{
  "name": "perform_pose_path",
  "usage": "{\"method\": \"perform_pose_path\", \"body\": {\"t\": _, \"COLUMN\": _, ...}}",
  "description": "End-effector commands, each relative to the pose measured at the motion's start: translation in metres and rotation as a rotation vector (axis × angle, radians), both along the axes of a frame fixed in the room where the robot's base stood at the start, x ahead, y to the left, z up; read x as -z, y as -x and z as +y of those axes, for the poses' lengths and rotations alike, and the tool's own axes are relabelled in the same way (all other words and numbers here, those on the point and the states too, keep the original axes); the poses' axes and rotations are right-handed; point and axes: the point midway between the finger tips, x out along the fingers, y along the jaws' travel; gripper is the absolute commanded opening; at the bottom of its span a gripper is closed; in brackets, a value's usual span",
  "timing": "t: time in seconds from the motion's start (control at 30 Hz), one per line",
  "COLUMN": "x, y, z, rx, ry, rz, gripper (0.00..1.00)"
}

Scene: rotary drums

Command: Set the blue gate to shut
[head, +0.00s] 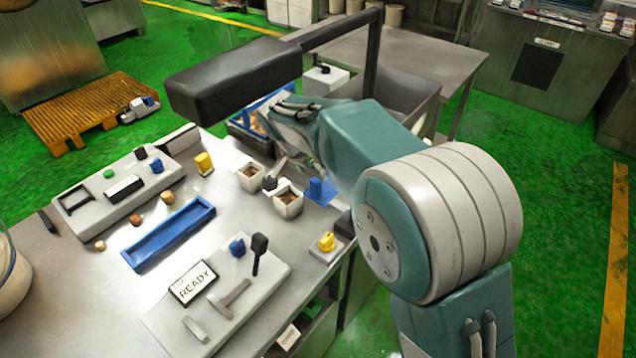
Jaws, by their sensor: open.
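My arm reaches from the right over the steel table. My gripper (279,168) is at its far end, pointing down near two small white tubs, and is open. My own wrist hides part of it. A blue upright piece (319,190) stands just right of the tubs, close to the gripper. A blue-rimmed tray (262,107) lies behind the gripper, partly hidden by my wrist and the dark overhead beam. I cannot tell which of these blue parts is the gate, or its position.
The dark beam (230,75) hangs over the far end of the table (95,285). White tubs (288,204) stand by the gripper. A blue trough (170,233), a grey panel with a READY sign (192,281) and a yellow knob (327,241) are nearer.

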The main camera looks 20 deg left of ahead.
Motion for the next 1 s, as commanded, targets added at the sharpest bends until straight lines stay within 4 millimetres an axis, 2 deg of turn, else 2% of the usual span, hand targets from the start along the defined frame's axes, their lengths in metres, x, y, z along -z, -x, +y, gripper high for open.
{"method": "perform_pose_path", "body": {"t": 0.1, "x": 0.023, "y": -0.008, "z": -0.003, "rx": 0.001, "ry": 0.004, "rz": 0.004, "gripper": 0.71}}
{"method": "perform_pose_path", "body": {"t": 0.3, "x": 0.051, "y": -0.019, "z": -0.007, "rx": 0.000, "ry": 0.002, "rz": 0.001, "gripper": 0.71}}
{"method": "perform_pose_path", "body": {"t": 0.47, "x": 0.061, "y": -0.023, "z": -0.010, "rx": 0.000, "ry": 0.000, "rz": 0.000, "gripper": 0.71}}
{"method": "perform_pose_path", "body": {"t": 0.73, "x": 0.063, "y": -0.024, "z": -0.010, "rx": -0.001, "ry": 0.000, "rz": 0.000, "gripper": 0.71}}
{"method": "perform_pose_path", "body": {"t": 0.77, "x": 0.063, "y": -0.024, "z": -0.010, "rx": -0.001, "ry": 0.000, "rz": 0.000, "gripper": 0.62}}
{"method": "perform_pose_path", "body": {"t": 0.8, "x": 0.063, "y": -0.024, "z": -0.010, "rx": -0.001, "ry": 0.000, "rz": 0.000, "gripper": 0.45}}
{"method": "perform_pose_path", "body": {"t": 0.87, "x": 0.063, "y": -0.023, "z": -0.009, "rx": -0.001, "ry": 0.000, "rz": 0.000, "gripper": 0.18}}
{"method": "perform_pose_path", "body": {"t": 0.9, "x": 0.063, "y": -0.024, "z": -0.009, "rx": -0.001, "ry": 0.000, "rz": 0.000, "gripper": 0.00}}
{"method": "perform_pose_path", "body": {"t": 1.0, "x": 0.063, "y": -0.024, "z": -0.009, "rx": -0.001, "ry": 0.000, "rz": 0.000, "gripper": 0.00}}
